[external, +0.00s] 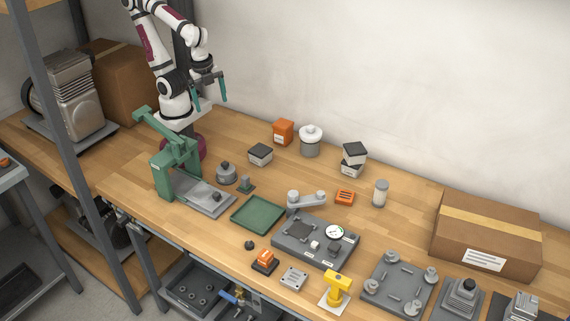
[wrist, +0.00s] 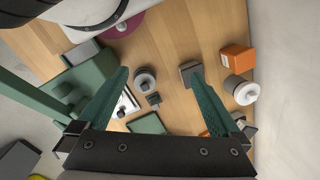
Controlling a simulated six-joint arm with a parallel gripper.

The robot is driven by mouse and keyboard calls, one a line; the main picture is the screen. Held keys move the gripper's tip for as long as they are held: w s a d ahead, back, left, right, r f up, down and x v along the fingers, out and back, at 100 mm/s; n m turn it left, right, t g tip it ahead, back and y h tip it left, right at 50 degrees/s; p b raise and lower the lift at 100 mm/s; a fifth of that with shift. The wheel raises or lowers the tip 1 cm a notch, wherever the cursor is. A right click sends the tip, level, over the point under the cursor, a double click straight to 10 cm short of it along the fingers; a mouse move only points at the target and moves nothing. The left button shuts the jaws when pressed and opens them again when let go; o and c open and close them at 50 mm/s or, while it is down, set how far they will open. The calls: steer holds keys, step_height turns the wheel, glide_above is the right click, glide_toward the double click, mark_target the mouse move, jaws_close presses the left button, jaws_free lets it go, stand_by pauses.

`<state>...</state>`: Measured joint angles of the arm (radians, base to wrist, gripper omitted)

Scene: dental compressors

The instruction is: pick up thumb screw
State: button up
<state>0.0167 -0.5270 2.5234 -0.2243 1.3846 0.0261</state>
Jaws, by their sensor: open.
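A small dark knob (external: 249,244), which looks like the thumb screw, stands on the wooden bench in front of the green tray (external: 258,213). It is too small in the picture to be certain. My gripper (external: 210,98) is open and empty, high above the back left of the bench, well away from the knob. In the wrist view, the two green fingers of my gripper (wrist: 158,72) are spread wide with nothing between them. I cannot make out the knob in the wrist view.
A green press (external: 165,170) stands left of the tray. A grey fixture with a dial gauge (external: 334,232) lies to its right. An orange block (external: 265,258) on a dark base and a grey block (external: 294,278) sit near the knob. A cardboard box (external: 488,230) stands far right.

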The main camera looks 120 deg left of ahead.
mark_target(250, 241)
steer(key=shift+s+a+f, duration=0.1)
steer(key=shift+s+f, duration=0.2)
steer(key=shift+s, duration=0.2)
steer(key=c, duration=0.5)
steer(key=w+d+f+n+g+h, duration=0.3)
steer(key=w+d+n+h, duration=0.45)
steer(key=d+n, duration=0.2)
steer(key=w+f+n+t+h, duration=0.2)
steer(key=w+f+n, duration=0.2)
steer(key=w+n, duration=0.2)
steer(key=w+d+f+n+t+h, duration=0.1)
steer(key=w+f+n+t+h, duration=0.1)
steer(key=w+f+n, duration=0.3)
steer(key=w+f+n+t+h, duration=0.3)
steer(key=w+f+n, duration=0.2)
steer(key=w, duration=0.5)
steer(key=shift+d+n+t, duration=0.2)
steer(key=shift+n+t, duration=0.1)
steer(key=shift+n, duration=0.85)
steer(key=x, duration=1.5)
steer(key=shift+w+d+r, duration=0.1)
steer(key=shift+d+r, duration=0.05)
steer(key=shift+r, duration=0.05)
